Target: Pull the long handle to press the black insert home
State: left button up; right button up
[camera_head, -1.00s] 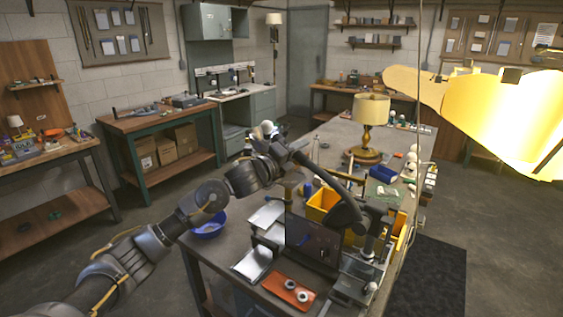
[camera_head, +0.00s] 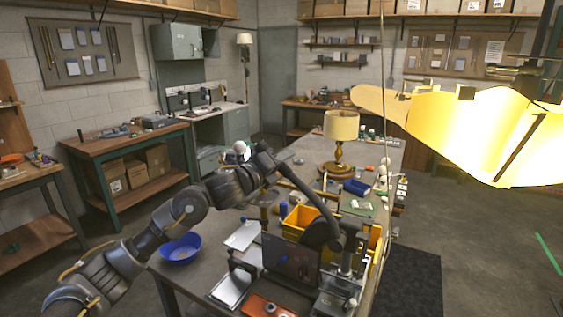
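The press (camera_head: 345,262) stands at the near end of the long bench, with a dark plate on its left. Its long dark handle (camera_head: 300,188) slants from the press's round hub (camera_head: 321,231) up and left. My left arm reaches in from the left, and my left gripper (camera_head: 266,168) is at the upper end of the handle. The fingers are too small and dark to show whether they are closed on it. A white ball (camera_head: 240,147) shows just behind my wrist. I cannot make out the black insert. My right gripper is not in view.
A yellow bin (camera_head: 299,220) stands behind the press, with a brass lamp (camera_head: 341,128) farther back. A blue bowl (camera_head: 181,249) sits at the bench's left edge. An orange tray (camera_head: 262,305) lies in front.

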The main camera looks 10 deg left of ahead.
pick_arm(q)
jog(key=o, duration=0.4)
jog(key=shift+s+d+r, duration=0.1)
jog(key=shift+d+r, duration=0.25)
jog(key=shift+a+f, duration=0.15)
